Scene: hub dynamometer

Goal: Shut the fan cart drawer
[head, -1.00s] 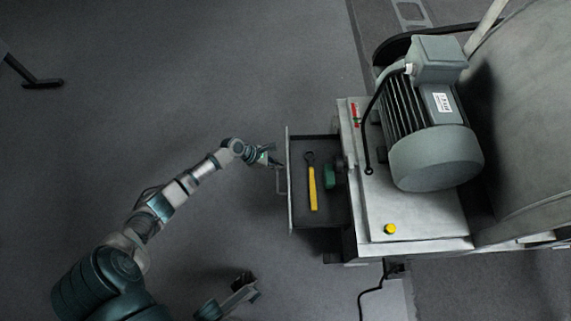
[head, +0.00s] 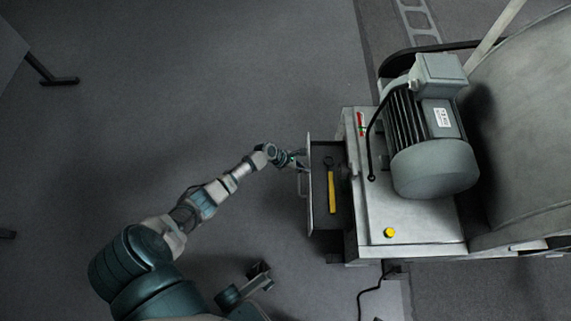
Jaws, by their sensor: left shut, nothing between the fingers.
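The fan cart drawer (head: 319,222) stands part way out of the left side of the cart (head: 420,225). Its front panel and handle face left. A yellow-handled tool (head: 331,190) lies inside it. My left gripper (head: 301,160) is shut and empty, at the outer face of the drawer front near the handle; whether it touches is too small to tell. My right gripper (head: 264,275) is low in the picture, away from the drawer, and its fingers are not clear.
A grey motor (head: 432,150) and a yellow button (head: 390,232) sit on the cart top. A large grey fan housing (head: 525,130) stands at the right. A black cable (head: 369,295) runs down to the floor. The floor left of the drawer is clear.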

